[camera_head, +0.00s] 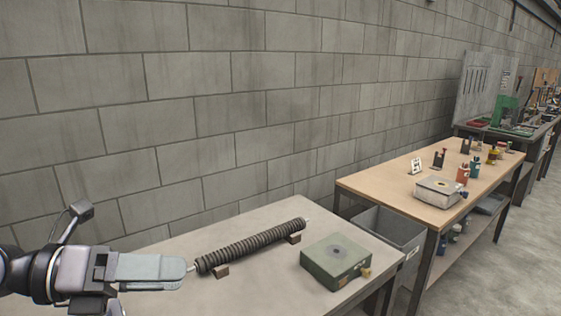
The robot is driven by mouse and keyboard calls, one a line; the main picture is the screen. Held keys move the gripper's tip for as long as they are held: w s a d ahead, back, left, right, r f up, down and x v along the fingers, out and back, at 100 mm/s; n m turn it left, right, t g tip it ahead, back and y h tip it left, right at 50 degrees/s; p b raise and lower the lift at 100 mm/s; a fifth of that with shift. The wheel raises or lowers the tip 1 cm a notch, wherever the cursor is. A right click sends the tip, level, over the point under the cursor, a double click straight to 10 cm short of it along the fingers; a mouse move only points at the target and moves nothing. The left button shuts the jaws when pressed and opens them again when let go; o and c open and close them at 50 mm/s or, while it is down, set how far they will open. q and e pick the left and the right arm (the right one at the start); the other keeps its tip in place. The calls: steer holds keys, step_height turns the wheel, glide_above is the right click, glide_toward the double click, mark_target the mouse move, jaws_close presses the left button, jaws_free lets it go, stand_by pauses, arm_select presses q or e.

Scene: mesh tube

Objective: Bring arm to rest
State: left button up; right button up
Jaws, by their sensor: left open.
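My left gripper (165,272) comes in from the lower left, over the near left part of the grey table (240,288). Its jaws are open, seen nearly side-on, and I see nothing held between them. A dark ridged mesh tube (250,247) lies slantwise on the table on small brown supports (220,271). The tube's near end, with a thin pale tip, is just right of my left fingertips. I cannot tell whether they touch. My right gripper is not in view.
A green-grey box (336,261) with a brass knob sits right of the tube. A grey bin (390,234) stands beyond the table. A wooden workbench (400,190) with small bottles and a metal box (438,191) stands further right. A block wall (220,120) runs behind.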

arm_select(q)
steer(key=w+a+r+n+t, duration=0.2)
steer(key=w+r+n+t, duration=0.15)
steer(key=n+t, duration=0.95)
steer(key=a+f+n+g+y, duration=0.1)
steer(key=a+f+n+y, duration=0.3)
steer(key=f+n+y, duration=0.5)
steer(key=a+f+n+y, duration=0.45)
steer(key=n+y, duration=0.25)
steer(key=n, duration=0.3)
steer(key=s+d+f+n+g+h, duration=0.1)
steer(key=s+d+f+n+g, duration=0.2)
steer(key=s+f+g, duration=0.55)
steer(key=s+d+f+n+g+h, duration=0.1)
steer(key=s+d+f+n+g, duration=0.15)
steer(key=s+f+g, duration=0.65)
steer(key=w+d+f+t+b, duration=0.1)
steer(key=f+t+b, duration=0.1)
steer(key=f+t, duration=0.3)
steer(key=w+d+f+t+h+b, duration=0.1)
steer(key=f+t, duration=0.4)
steer(key=f, duration=0.6)
steer(key=shift+w+f+h+b, duration=0.3)
steer(key=shift+w+b, duration=0.5)
steer(key=shift+b, duration=0.1)
